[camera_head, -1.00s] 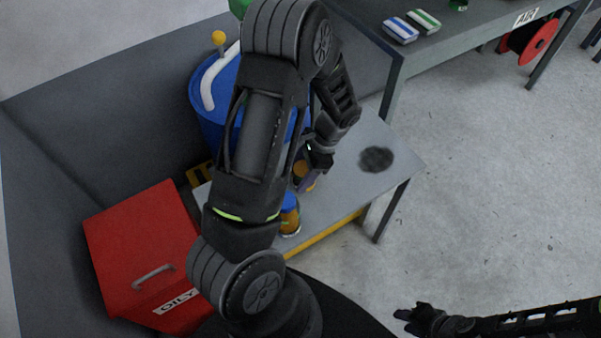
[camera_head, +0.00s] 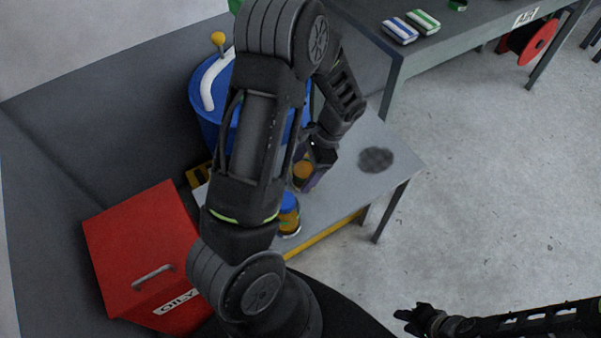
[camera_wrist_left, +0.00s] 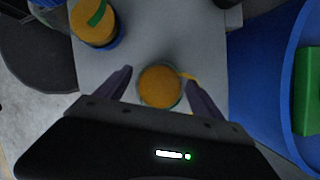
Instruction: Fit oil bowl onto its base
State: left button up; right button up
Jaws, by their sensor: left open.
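A round amber piece (camera_head: 302,170), which looks like the oil bowl, stands on the small grey bench. It also shows in the left wrist view (camera_wrist_left: 160,86). My left gripper (camera_head: 309,178) is open there, its two purple-grey fingers on either side of the amber piece; contact cannot be told. A second amber piece with a blue part (camera_head: 289,215) stands nearer on the bench; it shows with a green strip in the left wrist view (camera_wrist_left: 95,24). I cannot tell which part is the base. My right gripper (camera_head: 408,319) is low at the right, away from the bench.
The grey bench (camera_head: 340,200) has a dark round stain (camera_head: 376,160) and free room at its right. A blue drum (camera_head: 207,115) stands behind my left arm. A red bin (camera_head: 145,245) is at the left. A workbench (camera_head: 470,45) stands at the upper right.

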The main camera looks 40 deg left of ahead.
pick_arm(q)
jog(key=v, duration=1)
dwell(0.3)
